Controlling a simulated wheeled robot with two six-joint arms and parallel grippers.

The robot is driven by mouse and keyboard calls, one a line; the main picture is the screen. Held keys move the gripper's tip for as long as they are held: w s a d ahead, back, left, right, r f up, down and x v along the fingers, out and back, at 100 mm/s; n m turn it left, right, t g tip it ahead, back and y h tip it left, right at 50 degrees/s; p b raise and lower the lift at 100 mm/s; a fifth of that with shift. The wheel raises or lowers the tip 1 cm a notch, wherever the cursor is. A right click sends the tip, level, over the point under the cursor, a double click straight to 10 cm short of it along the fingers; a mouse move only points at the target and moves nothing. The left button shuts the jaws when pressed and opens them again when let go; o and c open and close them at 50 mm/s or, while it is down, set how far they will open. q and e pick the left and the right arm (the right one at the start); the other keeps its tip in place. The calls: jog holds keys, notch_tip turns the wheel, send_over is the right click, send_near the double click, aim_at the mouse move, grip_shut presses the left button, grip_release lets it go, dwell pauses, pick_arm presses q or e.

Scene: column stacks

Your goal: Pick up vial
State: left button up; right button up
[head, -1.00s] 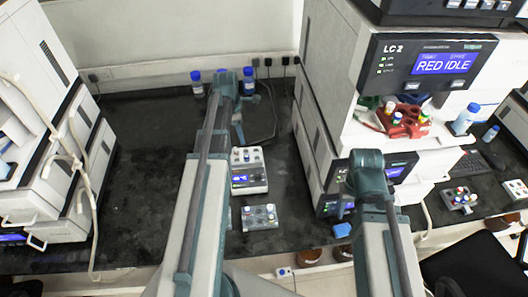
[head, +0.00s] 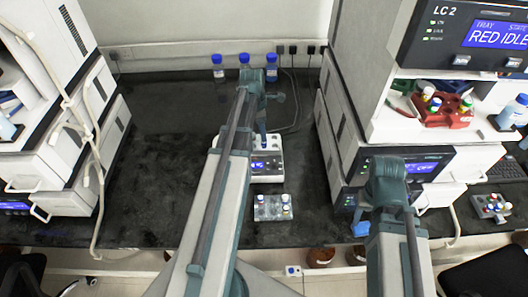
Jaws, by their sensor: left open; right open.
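A red rack (head: 445,118) on the right instrument's shelf holds several vials with coloured caps. Another grey rack (head: 492,207) with vials stands at the far right. My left arm reaches over the bench, and its end, with the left gripper (head: 263,130), hangs above the white device behind the near rack. Its jaws are small and partly hidden, apart from any rack vial. My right gripper is hidden behind its raised arm.
The white device (head: 266,178) with a lit screen stands behind the near rack. Several blue-capped bottles (head: 244,62) stand along the back wall. Tall instruments (head: 440,165) flank the bench on both sides. The black bench (head: 150,170) is clear left of my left arm.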

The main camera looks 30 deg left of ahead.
aim_at(264, 146)
pick_arm(q)
jog(key=shift+f, duration=0.3)
jog(key=f+b, duration=0.5)
jog(key=shift+w+d, duration=0.25)
jog(key=shift+w, duration=0.05)
grip_shut()
